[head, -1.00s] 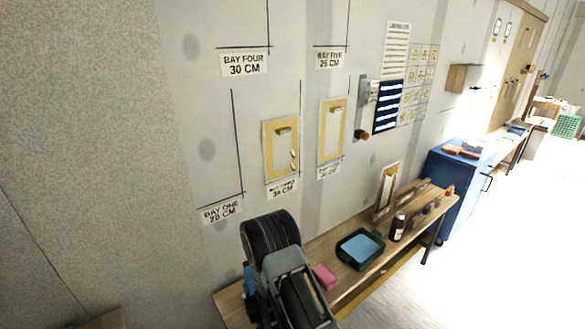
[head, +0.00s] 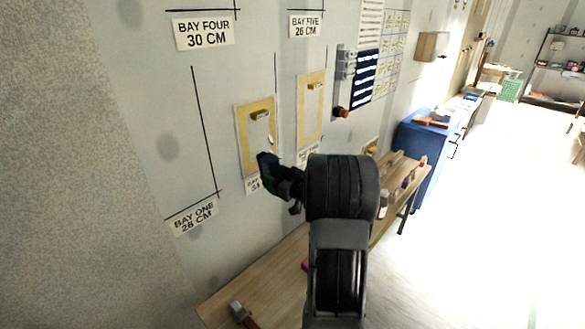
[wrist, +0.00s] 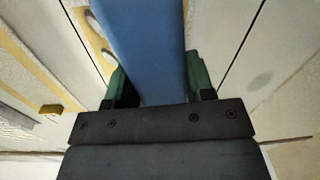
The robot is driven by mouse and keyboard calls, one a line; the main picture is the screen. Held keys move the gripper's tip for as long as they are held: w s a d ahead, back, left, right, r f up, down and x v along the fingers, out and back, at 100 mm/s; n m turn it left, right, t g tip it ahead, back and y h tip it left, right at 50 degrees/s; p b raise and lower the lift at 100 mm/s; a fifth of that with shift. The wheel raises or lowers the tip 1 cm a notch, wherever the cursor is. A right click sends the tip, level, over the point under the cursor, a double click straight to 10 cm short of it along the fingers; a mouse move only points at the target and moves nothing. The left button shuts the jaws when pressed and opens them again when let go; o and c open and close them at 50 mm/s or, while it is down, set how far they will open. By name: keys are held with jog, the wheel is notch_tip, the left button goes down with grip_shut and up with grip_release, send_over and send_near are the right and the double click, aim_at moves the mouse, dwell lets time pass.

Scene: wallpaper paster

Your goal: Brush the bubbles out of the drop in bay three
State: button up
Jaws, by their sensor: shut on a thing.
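A yellow-bordered drop (head: 243,138) with a gold bracket near its top hangs on the wall. The label below it (head: 252,186) is partly hidden by my arm. Pale oval bubbles show on this drop at its right side, and in the wrist view a pale bubble (wrist: 94,22) lies just left of the held tool. A second, similar drop (head: 310,125) hangs to its right. My gripper (wrist: 152,85) is shut on a broad blue tool (wrist: 150,45), which is close to the wall; its far end is out of the wrist view. Whether it touches the drop, I cannot tell.
A wooden bench (head: 270,262) runs along the wall below, with a wooden-handled tool (head: 243,314) on it; my arm hides much of it. A blue cabinet (head: 418,150) stands beyond. A red-ended wall fitting (head: 341,112) sits right of the drops. Open floor lies to the right.

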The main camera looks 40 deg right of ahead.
jog(key=s+d+r, duration=0.3)
jog(key=d, duration=0.2)
jog(key=shift+r+h, duration=0.2)
jog(key=shift+h, duration=0.2)
jog(key=shift+w+a, duration=0.15)
jog(key=shift+w, duration=0.9)
jog(key=shift+w+a, duration=0.2)
jog(key=shift+w, duration=0.85)
jog(key=shift+w+a, duration=0.15)
jog(key=shift+w, duration=0.9)
jog(key=shift+w+a, duration=0.2)
jog(key=shift+w, duration=1.05)
jog(key=shift+s+d, duration=0.1)
dwell(1.2)
jog(key=shift+w+d, duration=0.25)
jog(key=shift+d, duration=1.2)
jog(key=shift+w+d, duration=0.2)
jog(key=shift+d, duration=1.2)
jog(key=shift+a, duration=0.1)
